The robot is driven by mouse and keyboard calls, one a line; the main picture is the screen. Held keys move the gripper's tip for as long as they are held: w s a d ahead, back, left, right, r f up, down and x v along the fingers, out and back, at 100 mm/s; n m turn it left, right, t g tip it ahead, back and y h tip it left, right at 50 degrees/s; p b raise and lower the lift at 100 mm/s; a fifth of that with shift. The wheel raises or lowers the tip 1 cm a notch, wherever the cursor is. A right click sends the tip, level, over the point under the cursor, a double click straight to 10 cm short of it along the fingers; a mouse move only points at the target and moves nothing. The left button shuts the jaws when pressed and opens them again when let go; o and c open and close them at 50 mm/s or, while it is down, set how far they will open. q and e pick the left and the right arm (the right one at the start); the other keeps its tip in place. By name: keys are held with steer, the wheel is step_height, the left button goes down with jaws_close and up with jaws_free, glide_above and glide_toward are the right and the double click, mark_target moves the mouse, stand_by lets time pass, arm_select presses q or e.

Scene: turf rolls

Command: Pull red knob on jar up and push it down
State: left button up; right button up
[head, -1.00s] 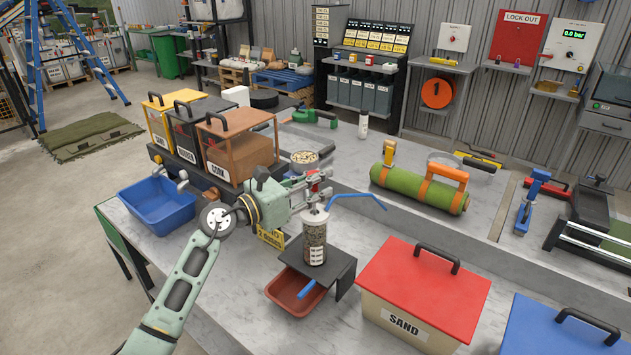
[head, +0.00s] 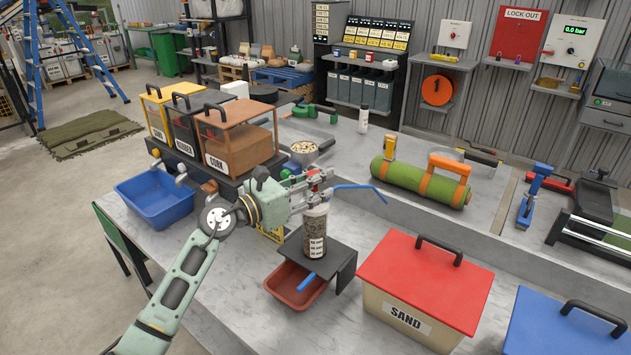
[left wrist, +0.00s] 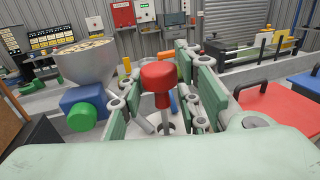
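The clear jar (head: 314,238) with a white label and speckled filling stands upright on a small dark stand (head: 342,262). Its red knob (left wrist: 158,76) sits on a metal stem, which shows below the knob in the left wrist view. My left gripper (head: 316,184) is at the jar's top, coming in from the left. In the left wrist view its fingers (left wrist: 163,90) are apart, one on each side of the knob and stem. I see no clear grip on the knob. My right gripper is not in view.
A blue crank rod (head: 357,187) extends right of the jar. A red tray (head: 297,287) lies under the stand. A red-lidded sand box (head: 425,285) is close on the right. Labelled hoppers (head: 235,145) and a blue tub (head: 155,205) stand left. A funnel (left wrist: 83,62) is close by.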

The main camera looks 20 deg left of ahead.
arm_select(q)
steer(key=shift+o, duration=1)
steer(key=shift+s+a, duration=0.2)
steer(key=shift+s, duration=0.05)
steer(key=v, duration=1.1)
steer(key=shift+s, duration=0.2)
steer(key=shift+a, duration=0.1)
